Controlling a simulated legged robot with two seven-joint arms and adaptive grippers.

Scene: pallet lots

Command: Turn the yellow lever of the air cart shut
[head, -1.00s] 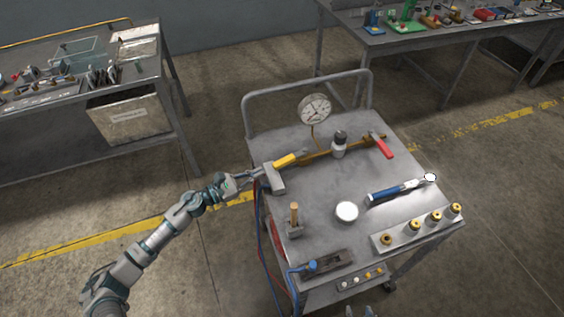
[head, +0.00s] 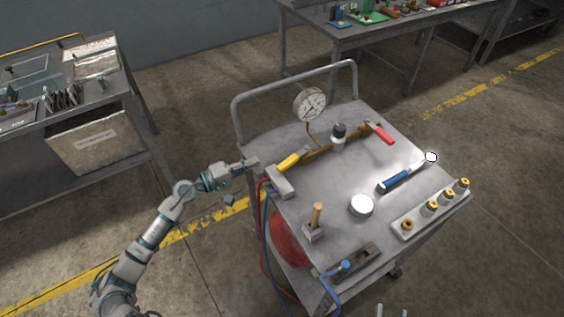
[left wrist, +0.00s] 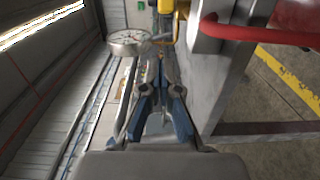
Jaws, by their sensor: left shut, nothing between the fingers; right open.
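The yellow lever (head: 292,160) lies roughly along the brass pipe (head: 318,151) on the air cart's top (head: 335,185), near its left edge. My left gripper (head: 254,163) is shut and empty just left of the lever, apart from it, by the grey block (head: 281,182). In the left wrist view its fingers (left wrist: 155,65) point towards a yellow part (left wrist: 165,6) at the top edge, probably the lever. What look like two separate fingertips of my right gripper (head: 391,311) show at the bottom edge of the head view; the rest is out of frame.
A gauge (head: 309,103) stands behind the pipe, with a red lever (head: 380,133) to its right. Red and blue hoses (head: 264,225) hang at the cart's left side. A wooden-handled item (head: 315,220), a blue-handled tool (head: 396,180) and brass fittings (head: 432,207) occupy the top.

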